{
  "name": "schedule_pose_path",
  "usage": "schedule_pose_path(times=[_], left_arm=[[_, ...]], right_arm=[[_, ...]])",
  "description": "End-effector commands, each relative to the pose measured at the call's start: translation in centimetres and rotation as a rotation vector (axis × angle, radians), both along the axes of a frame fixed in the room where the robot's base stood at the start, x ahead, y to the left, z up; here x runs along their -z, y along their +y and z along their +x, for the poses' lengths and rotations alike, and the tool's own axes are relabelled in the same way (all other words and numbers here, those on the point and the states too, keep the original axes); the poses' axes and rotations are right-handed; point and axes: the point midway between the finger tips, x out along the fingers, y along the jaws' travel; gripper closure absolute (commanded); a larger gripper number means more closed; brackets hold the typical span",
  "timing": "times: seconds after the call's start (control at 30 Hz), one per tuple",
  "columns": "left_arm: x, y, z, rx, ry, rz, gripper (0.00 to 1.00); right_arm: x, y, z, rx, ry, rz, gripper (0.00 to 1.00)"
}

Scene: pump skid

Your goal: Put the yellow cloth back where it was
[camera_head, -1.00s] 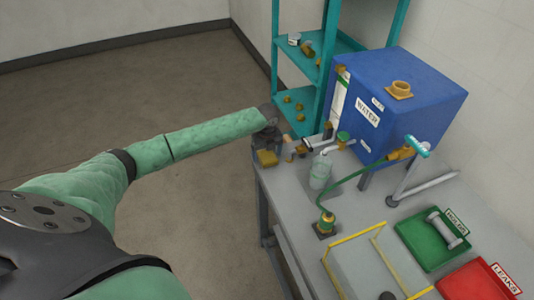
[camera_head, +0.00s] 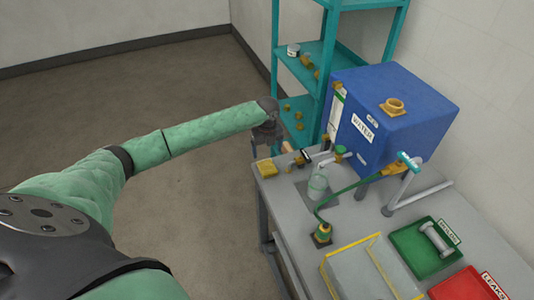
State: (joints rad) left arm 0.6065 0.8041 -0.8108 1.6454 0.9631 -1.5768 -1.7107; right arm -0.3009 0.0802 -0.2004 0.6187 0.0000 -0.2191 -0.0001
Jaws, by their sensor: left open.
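The yellow cloth (camera_head: 266,167) lies folded on the far left corner of the grey table (camera_head: 300,226). My right gripper is not in view.
A blue water tank (camera_head: 395,115) stands at the right with pipes and a green hose (camera_head: 345,196). A teal shelf (camera_head: 300,70) rises behind. Green (camera_head: 413,257) and red (camera_head: 455,290) trays lie at the front right.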

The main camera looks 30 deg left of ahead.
Motion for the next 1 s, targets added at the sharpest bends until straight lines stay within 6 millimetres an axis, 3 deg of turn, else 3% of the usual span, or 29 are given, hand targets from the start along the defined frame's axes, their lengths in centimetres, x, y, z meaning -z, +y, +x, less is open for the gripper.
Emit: schedule_pose_path(times=[0.03, 0.3, 1.0], left_arm=[[-1.0, 0.0, 0.0, 0.001, -0.001, 0.000, 0.17], [-3.2, 0.0, 0.0, 0.000, 0.000, 0.000, 0.17], [-3.4, 0.0, 0.0, 0.000, 0.001, 0.001, 0.17]], right_arm=[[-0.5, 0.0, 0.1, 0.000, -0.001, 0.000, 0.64], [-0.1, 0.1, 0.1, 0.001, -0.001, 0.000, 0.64], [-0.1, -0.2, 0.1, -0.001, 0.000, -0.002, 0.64]])
